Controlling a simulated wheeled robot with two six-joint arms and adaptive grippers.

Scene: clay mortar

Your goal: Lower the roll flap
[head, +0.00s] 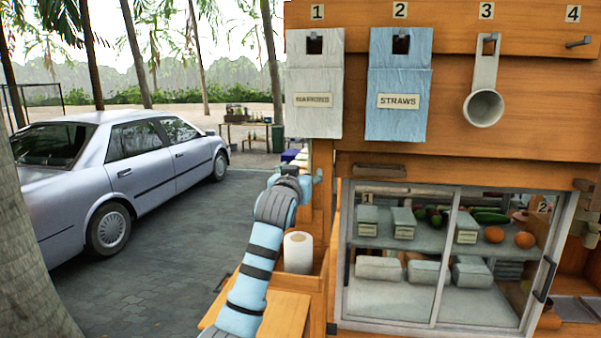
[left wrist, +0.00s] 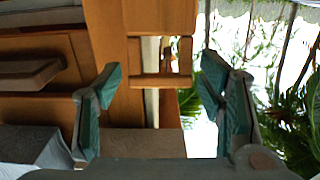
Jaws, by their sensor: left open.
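My left gripper (head: 305,180) is raised beside the left edge of the wooden stall, above a white paper roll (head: 298,252). In the left wrist view its two teal fingers are spread apart, with the left gripper (left wrist: 163,78) empty between them. A wooden frame with a crossbar (left wrist: 160,81) shows between and beyond the fingertips; I cannot tell whether they touch. This wooden piece may be the roll flap, but I cannot tell for sure. The gripper partly hides that edge in the head view. My right gripper is not in view.
A glass-fronted cabinet (head: 437,322) with food and containers fills the lower right. A car (head: 120,170) stands on the paving at left.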

